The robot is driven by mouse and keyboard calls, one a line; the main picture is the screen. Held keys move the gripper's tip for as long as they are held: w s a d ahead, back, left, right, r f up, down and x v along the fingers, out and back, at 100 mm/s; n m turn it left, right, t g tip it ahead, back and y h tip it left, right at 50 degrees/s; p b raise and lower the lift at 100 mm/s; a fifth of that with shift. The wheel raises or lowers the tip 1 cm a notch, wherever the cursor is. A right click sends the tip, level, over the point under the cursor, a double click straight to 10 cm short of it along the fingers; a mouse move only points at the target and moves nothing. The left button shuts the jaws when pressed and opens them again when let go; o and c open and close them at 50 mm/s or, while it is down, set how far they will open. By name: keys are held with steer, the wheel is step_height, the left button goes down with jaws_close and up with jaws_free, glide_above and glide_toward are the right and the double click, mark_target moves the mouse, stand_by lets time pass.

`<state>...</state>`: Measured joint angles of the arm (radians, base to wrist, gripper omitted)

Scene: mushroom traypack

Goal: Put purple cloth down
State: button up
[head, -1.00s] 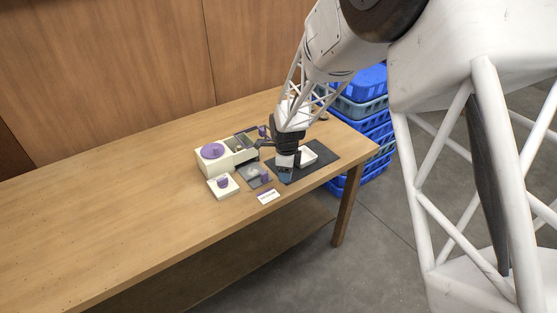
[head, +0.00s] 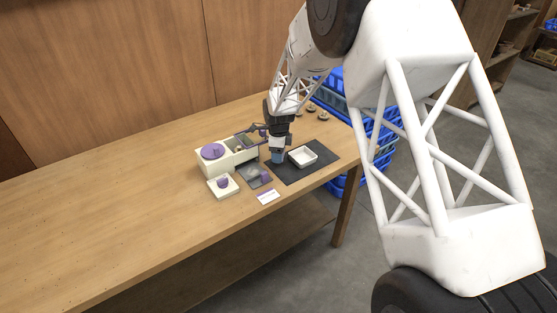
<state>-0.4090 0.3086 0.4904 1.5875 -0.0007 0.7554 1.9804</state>
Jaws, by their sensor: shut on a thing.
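My gripper (head: 277,160) points down over the left edge of the dark mat, just left of the white tray (head: 302,156). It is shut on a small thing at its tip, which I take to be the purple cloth. The held thing is too small and hidden by the fingers to show its shape or colour clearly. I cannot tell whether it touches the surface below. A small purple piece (head: 265,176) stands on the grey plate (head: 251,169), just left of and nearer than my gripper.
A white pad (head: 222,193) bears a purple piece, and a label card (head: 268,196) lies in front. Blue crates (head: 384,148) stand beyond the table. The table's left part is clear.

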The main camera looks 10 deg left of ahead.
mark_target(278, 165)
stand_by(0.3)
steer(key=shift+f, duration=1.7)
steer(key=shift+f, duration=0.15)
steer(key=o, duration=0.9)
step_height(278, 165, up, 12)
steer(key=shift+r, duration=0.15)
